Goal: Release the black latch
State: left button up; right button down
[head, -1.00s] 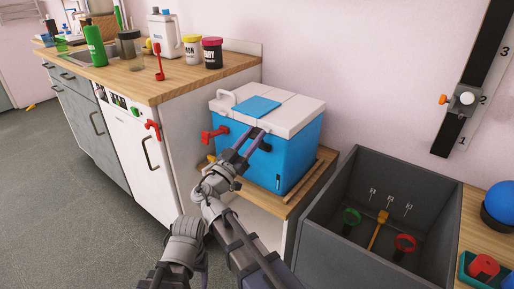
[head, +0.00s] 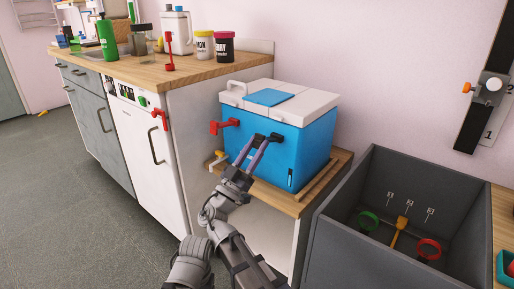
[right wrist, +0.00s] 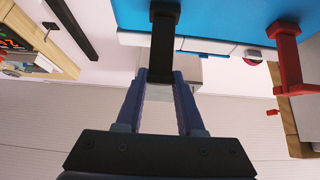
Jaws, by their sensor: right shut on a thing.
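The blue cooler (head: 309,143) with its closed white lid (head: 314,99) stands on a low wooden-topped unit. The black latch (head: 277,138) is on its front, below the lid edge, to the right of the red latch (head: 222,127). My right gripper (head: 262,139) reaches up to the cooler front and is shut on the black latch. In the right wrist view, the black latch (right wrist: 164,42) runs between the fingertips (right wrist: 160,76), against the blue wall; the red latch (right wrist: 289,72) is off to the right. My left gripper is not in view.
A dark grey open bin (head: 336,239) with coloured handles stands right of the cooler. A white cabinet (head: 133,147) and a counter (head: 189,70) with bottles and jars are on the left. A yellow tap (head: 216,157) sits low by the cooler.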

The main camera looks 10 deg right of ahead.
jog(key=shift+d+f+b, duration=0.1)
jog(key=shift+f+b, duration=0.25)
jog(key=shift+f, duration=0.45)
jog(key=c, duration=0.5)
grip_release()
notch_tip(320, 180, up, 10)
jog(key=p, duration=1)
